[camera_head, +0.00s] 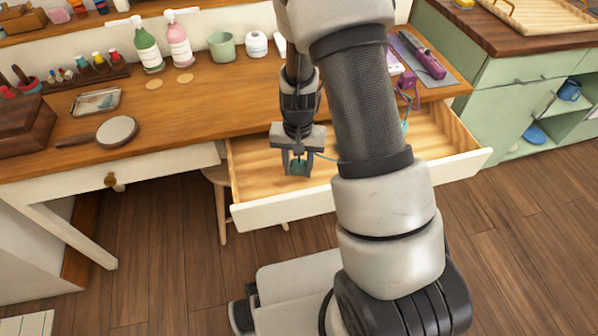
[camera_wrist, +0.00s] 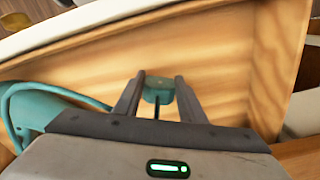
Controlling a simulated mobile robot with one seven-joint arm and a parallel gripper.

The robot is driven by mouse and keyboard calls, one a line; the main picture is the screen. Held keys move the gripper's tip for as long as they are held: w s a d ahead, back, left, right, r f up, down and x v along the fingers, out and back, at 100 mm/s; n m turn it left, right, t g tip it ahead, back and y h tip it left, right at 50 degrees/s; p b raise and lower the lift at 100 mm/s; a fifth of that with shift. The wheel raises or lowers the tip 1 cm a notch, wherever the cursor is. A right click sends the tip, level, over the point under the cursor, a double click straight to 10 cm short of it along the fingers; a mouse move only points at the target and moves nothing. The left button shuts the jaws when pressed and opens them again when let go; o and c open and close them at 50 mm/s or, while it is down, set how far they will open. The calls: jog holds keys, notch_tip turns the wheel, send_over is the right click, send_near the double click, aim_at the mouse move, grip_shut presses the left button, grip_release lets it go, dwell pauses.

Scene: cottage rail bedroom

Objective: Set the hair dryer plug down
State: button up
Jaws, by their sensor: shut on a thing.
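The teal hair dryer plug (camera_head: 299,168) is between the fingers of my gripper (camera_head: 298,160), over the left part of the open drawer (camera_head: 262,214). My gripper is shut on it and points down. In the wrist view the plug (camera_wrist: 158,88) shows between the two fingertips (camera_wrist: 157,95), with the drawer's bare wood behind it. I cannot tell if the plug touches the drawer floor. A teal body with a cord, seemingly the hair dryer (camera_wrist: 38,108), is at the left of the wrist view. In the head view my arm hides most of it.
The desk top (camera_head: 205,100) stands above the drawer. A hand mirror (camera_head: 117,131), a green bottle (camera_head: 147,47), a pink bottle (camera_head: 178,45) and a green cup (camera_head: 221,46) are on it. A purple tool (camera_head: 428,62) lies at right. The drawer's left floor looks bare around the plug.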

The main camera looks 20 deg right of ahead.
jog(key=shift+f, duration=1.05)
jog(key=shift+f+b, duration=0.25)
jog(key=shift+b, duration=0.1)
jog(key=o, duration=1)
jog(key=shift+r, duration=0.1)
jog(key=shift+o, duration=0.2)
jog(key=shift+r, duration=0.1)
